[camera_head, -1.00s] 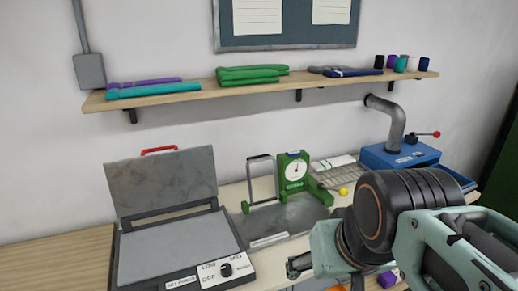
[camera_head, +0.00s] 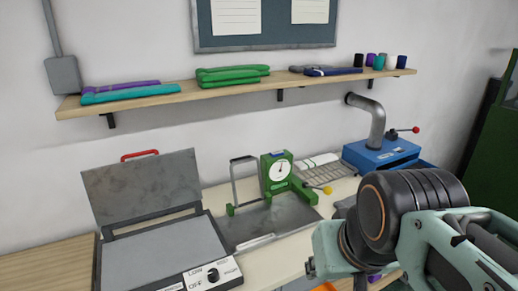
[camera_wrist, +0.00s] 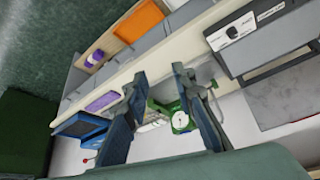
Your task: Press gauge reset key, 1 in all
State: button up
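The green gauge (camera_head: 277,172) with a round white dial stands at the back of the worktable, joined to a grey plate and a bent metal handle. A small blue patch shows on its top; I cannot tell if this is the reset key. The gauge also shows in the wrist view (camera_wrist: 180,121), between my fingers and beyond them. My gripper (camera_wrist: 161,76) is open and empty, its two dark fingers apart. In the head view it is at the lower right, in front of the gauge and apart from it, its fingers mostly hidden.
A grey press with an open lid (camera_head: 142,188) and a control knob stands left of the gauge. A blue machine (camera_head: 380,155) with a pipe and red-knobbed lever stands right. A yellow ball (camera_head: 327,190) is beside the gauge. A wall shelf (camera_head: 240,91) holds folded fabrics and spools.

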grip_shut()
dwell(1.1)
